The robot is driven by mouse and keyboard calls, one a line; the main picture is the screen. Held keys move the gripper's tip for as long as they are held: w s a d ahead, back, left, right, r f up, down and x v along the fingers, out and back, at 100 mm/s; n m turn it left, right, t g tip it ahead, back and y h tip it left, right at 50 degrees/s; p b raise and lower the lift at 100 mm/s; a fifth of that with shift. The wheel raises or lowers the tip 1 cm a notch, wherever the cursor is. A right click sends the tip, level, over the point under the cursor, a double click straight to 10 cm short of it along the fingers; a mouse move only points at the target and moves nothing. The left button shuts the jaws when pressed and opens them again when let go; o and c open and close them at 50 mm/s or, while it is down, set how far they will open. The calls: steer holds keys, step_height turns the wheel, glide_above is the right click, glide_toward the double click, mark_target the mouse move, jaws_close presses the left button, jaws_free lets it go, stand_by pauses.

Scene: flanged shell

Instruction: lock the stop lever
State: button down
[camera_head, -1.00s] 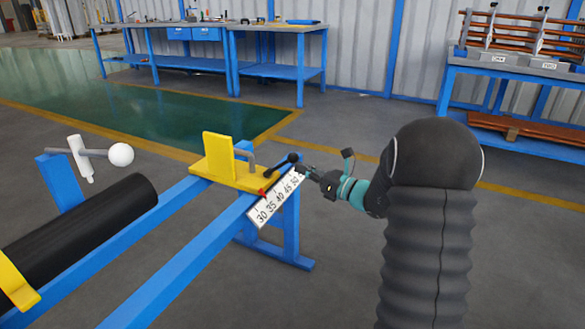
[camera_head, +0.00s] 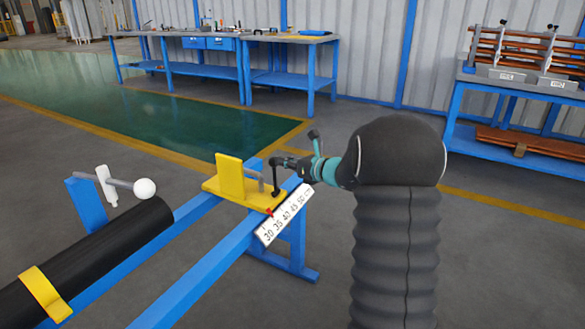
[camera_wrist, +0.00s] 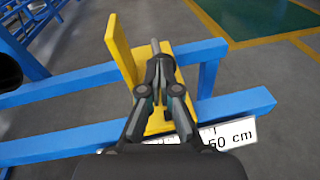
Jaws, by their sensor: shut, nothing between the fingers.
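The yellow stop (camera_head: 231,180) with its upright plate sits across the blue rails. A grey bent rod (camera_head: 262,180) rises from it. The black stop lever (camera_head: 276,182) is at the stop's right end and looks roughly upright. My gripper (camera_head: 281,161) is shut at the lever's top, and I cannot tell whether they touch. In the wrist view my gripper (camera_wrist: 160,68) has its fingers together above the yellow stop (camera_wrist: 121,52). They hide most of what lies beneath, and the lever is not clear there.
A white scale (camera_head: 285,217) with a red pointer (camera_head: 269,211) runs along the near blue rail (camera_head: 205,277). A black roll (camera_head: 95,252) lies at left, near a white-knobbed handle (camera_head: 144,188). Workbenches (camera_head: 230,75) stand far behind. Floor right of the rails is clear.

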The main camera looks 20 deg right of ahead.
steer(key=shift+w+a+r, duration=0.25)
steer(key=shift+w+a, duration=0.7)
steer(key=shift+w, duration=0.2)
steer(key=shift+a, duration=0.2)
steer(key=shift+s+d, duration=0.1)
steer(key=s+d+r, duration=0.4)
steer(key=s+r, duration=0.4)
steer(key=r, duration=0.1)
steer(key=shift+s+d+r, duration=0.15)
steer(key=shift+d, duration=0.15)
